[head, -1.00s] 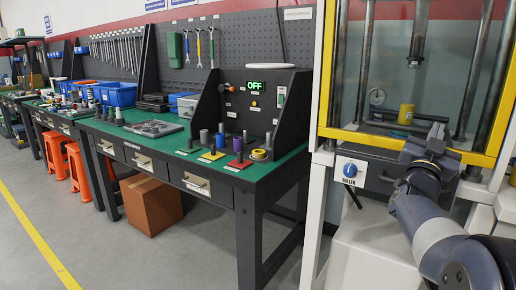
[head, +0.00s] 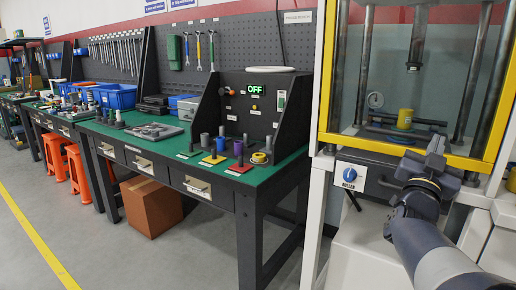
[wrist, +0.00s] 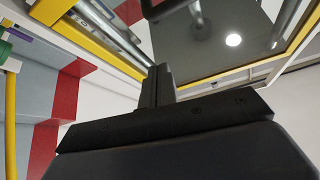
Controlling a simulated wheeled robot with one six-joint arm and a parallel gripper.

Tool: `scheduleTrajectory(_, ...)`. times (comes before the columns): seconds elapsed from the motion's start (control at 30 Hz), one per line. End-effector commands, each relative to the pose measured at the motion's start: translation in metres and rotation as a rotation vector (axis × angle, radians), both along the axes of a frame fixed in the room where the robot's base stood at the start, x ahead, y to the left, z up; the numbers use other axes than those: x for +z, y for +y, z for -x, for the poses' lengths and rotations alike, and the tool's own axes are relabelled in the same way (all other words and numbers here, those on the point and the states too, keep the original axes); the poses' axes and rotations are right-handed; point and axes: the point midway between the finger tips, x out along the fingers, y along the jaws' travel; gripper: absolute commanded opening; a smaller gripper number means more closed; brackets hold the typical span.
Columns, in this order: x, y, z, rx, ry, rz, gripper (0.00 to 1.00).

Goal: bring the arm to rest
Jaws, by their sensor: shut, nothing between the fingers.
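My gripper (head: 434,153) is at the right in the head view, raised in front of the yellow-framed press (head: 410,148). It is shut and holds nothing. My forearm reaches in from the lower right of the head view.
A yellow cylinder (head: 405,118) stands inside the press, behind the gripper. A blue knob (head: 350,174) sits on the press front. The green-topped bench (head: 130,137) at left carries a test panel (head: 262,110) reading OFF. The floor in front is clear.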

Motion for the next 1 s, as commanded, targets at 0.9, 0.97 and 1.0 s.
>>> scheduleTrajectory(0.9,0.003,-0.035,-0.049,-0.001,0.007,-0.002,0.0)
scheduleTrajectory(0.97,-0.008,-0.032,-0.051,-0.002,0.008,-0.003,0.0)
scheduleTrajectory(1.0,-0.016,-0.031,-0.052,-0.003,0.01,-0.003,0.0)
